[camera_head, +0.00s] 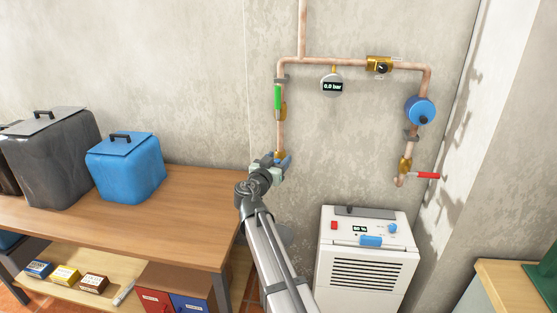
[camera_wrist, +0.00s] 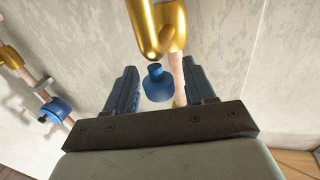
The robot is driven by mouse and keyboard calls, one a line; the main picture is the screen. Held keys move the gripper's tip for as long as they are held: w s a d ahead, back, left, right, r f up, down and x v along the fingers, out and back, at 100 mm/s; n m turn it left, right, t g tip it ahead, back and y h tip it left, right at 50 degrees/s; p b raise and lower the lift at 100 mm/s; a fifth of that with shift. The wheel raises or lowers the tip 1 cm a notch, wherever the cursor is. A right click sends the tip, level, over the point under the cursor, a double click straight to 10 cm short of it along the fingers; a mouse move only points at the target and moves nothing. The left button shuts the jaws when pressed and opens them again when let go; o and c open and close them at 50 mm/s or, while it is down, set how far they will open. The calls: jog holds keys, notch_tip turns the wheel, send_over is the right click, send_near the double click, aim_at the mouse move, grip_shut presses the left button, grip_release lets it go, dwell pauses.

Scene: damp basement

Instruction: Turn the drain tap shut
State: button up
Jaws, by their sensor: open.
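A brass tap (camera_head: 280,155) with a small blue knob sits at the lower end of the left copper pipe. In the wrist view the blue knob (camera_wrist: 158,86) shows between my fingers, with the rounded brass body (camera_wrist: 172,30) beyond it. My gripper (camera_head: 281,164) is at this tap, and its fingers (camera_wrist: 160,66) are open, one on each side of the knob. I see gaps beside the knob; contact is not visible. A second brass valve (camera_head: 405,165) with a red lever (camera_head: 427,176) is at the bottom of the right pipe.
Above are a green-handled valve (camera_head: 278,97), a gauge reading 0.0 bar (camera_head: 331,86), a brass regulator (camera_head: 379,64) and a blue round unit (camera_head: 420,110). A white dehumidifier (camera_head: 367,262) stands below right. A wooden bench (camera_head: 190,207) with a blue bin (camera_head: 126,172) is left.

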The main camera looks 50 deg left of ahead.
jog(key=shift+w+a, duration=0.2)
jog(key=shift+w, duration=0.15)
jog(key=c, duration=1)
jog(key=shift+o, duration=0.2)
jog(key=shift+n+y, duration=0.3)
jog(key=shift+y, duration=0.1)
jog(key=shift+n+g+y, duration=0.6)
jog(key=shift+g+y, duration=0.2)
jog(key=shift+s+a+n+g+y, duration=0.1)
jog(key=shift+n+g+y, duration=0.45)
jog(key=shift+g+y, duration=0.05)
jog(key=shift+s+a+n+g+y, duration=0.1)
jog(key=shift+n+g+y, duration=0.45)
jog(key=shift+g+y, duration=0.05)
jog(key=shift+s+a+n+g+y, duration=0.1)
jog(key=shift+n+g+y, duration=0.85)
jog(key=shift+g, duration=0.35)
